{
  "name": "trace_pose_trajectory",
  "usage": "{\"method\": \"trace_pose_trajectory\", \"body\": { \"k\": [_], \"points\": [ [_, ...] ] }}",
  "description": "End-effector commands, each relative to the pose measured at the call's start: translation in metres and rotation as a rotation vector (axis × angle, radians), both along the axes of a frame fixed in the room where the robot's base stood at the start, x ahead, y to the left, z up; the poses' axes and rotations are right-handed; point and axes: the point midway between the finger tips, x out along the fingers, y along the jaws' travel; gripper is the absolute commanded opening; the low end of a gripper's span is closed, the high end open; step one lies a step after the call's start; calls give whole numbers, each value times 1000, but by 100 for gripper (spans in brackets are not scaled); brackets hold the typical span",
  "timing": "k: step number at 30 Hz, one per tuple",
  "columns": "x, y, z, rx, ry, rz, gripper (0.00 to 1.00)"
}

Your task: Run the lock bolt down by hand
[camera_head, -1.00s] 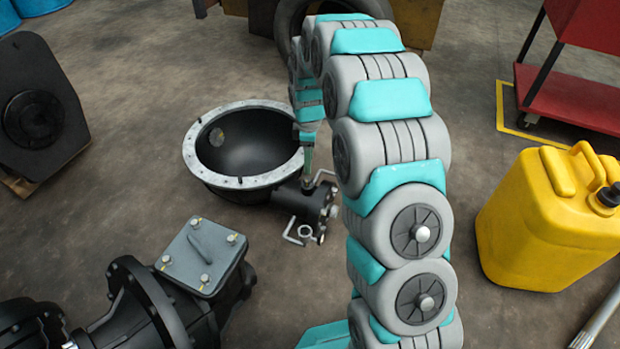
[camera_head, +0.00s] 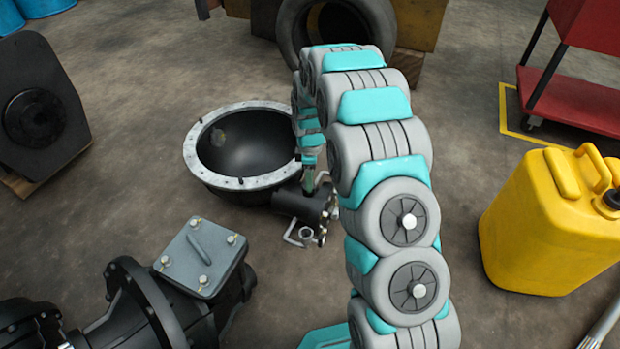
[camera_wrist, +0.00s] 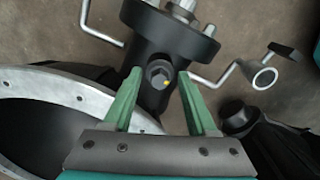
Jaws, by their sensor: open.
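The lock bolt appears to be the dark hex head (camera_wrist: 159,75) with a yellow dot, set in the side of a black cylindrical body (camera_wrist: 165,45) in the wrist view. My gripper (camera_wrist: 159,73) is open, its two green fingers spread left and right of the bolt head in the picture. I cannot tell whether they touch it. In the head view the black body (camera_head: 318,206) sits beside the flanged bowl housing (camera_head: 215,178), with my gripper (camera_head: 308,184) just above it; the bolt cannot be made out there.
Bent metal rods stick out on both sides of the body, one ending in a ring (camera_wrist: 264,78). The bowl's pale bolted rim (camera_wrist: 40,84) lies close on the left. A black gearbox with a grey cover (camera_head: 200,257) stands nearer. A yellow jerrycan (camera_head: 540,225) stands right.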

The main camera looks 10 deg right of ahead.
Motion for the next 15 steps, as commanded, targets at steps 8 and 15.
{"method": "trace_pose_trajectory", "body": {
  "k": [8,15],
  "points": [
    [0,0,0,0,0,0,36],
    [0,0,1,0,0,0,9]
  ]
}}
